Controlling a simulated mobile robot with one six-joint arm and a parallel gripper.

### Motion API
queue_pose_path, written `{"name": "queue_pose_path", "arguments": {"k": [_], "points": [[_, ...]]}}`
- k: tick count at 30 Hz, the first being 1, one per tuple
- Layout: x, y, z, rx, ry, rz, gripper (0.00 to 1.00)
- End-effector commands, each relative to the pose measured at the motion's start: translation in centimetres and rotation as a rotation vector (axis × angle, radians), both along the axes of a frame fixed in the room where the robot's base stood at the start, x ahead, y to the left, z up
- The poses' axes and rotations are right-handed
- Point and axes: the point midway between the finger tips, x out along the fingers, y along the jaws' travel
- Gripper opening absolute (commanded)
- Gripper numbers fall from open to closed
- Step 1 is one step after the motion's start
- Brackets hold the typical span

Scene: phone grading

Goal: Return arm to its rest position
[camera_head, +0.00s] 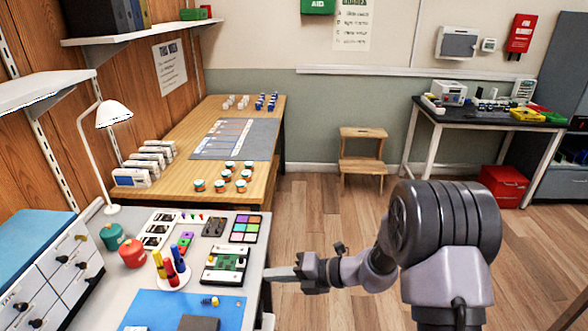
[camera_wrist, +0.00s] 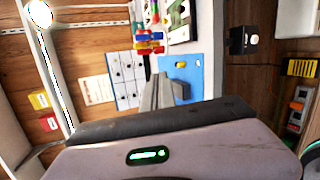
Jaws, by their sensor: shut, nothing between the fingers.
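My gripper (camera_head: 272,273) reaches left from my arm to the right edge of the near workbench (camera_head: 140,217). Its fingers are together and hold nothing. In the wrist view the grey closed fingers (camera_wrist: 158,92) point toward the workbench, with the blue mat (camera_wrist: 190,72) just behind them. My arm is bent and stretched out low at the right of the bench. Whether the fingertips touch the bench edge I cannot tell.
The bench holds a green circuit board (camera_head: 226,264), a tool stand (camera_head: 171,281), a red pot (camera_head: 132,253) and a white lamp (camera_head: 113,113). A wooden table (camera_head: 180,125) stands behind. A step stool (camera_head: 362,150) is further back. The floor (camera_head: 325,215) between is clear.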

Motion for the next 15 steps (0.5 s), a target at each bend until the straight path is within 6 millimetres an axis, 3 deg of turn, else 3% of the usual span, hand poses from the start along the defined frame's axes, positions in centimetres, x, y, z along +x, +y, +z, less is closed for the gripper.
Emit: {"name": "queue_pose_path", "arguments": {"k": [1,3,6,10,12,15], "points": [[-2.5,0.0,4.3,-0.113,-0.216,0.156,0.00],[-6.9,-0.8,8.6,-0.290,-0.538,0.408,0.00],[-13.2,-3.2,12.7,-0.547,-0.982,0.782,0.00],[-20.0,-8.0,15.6,-0.878,-1.477,1.308,0.00],[-22.5,-10.6,16.4,-1.032,-1.658,1.579,0.00],[-24.6,-13.4,17.0,-1.190,-1.800,1.893,0.00]]}}
